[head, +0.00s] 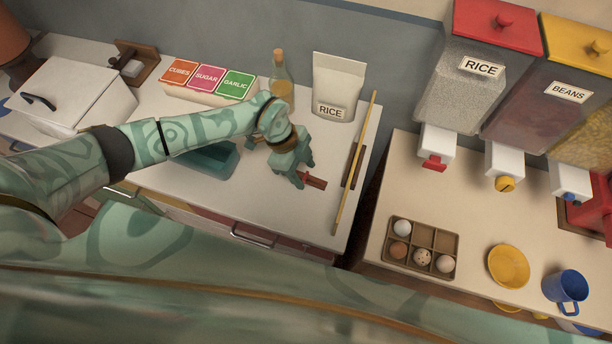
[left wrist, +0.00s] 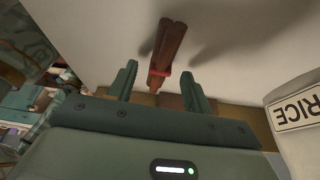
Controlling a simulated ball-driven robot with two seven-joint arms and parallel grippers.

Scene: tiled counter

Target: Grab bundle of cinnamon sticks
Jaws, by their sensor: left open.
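The bundle of cinnamon sticks (head: 314,181) lies on the left counter, reddish-brown, partly hidden behind my gripper in the head view. In the left wrist view the bundle (left wrist: 168,46) shows with a red band around it. My left gripper (head: 296,178) is open and right at the bundle. In the left wrist view the two fingers of the left gripper (left wrist: 160,85) stand apart, one on each side of the bundle's near end, with gaps on both sides. My right gripper is not in view.
A white RICE bag (head: 337,88) and an oil bottle (head: 281,76) stand behind the gripper. A long wooden stick (head: 355,165) lies to the right. A teal tray (head: 208,160) sits under my forearm. A gap separates this counter from the right one, which holds an egg tray (head: 436,240).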

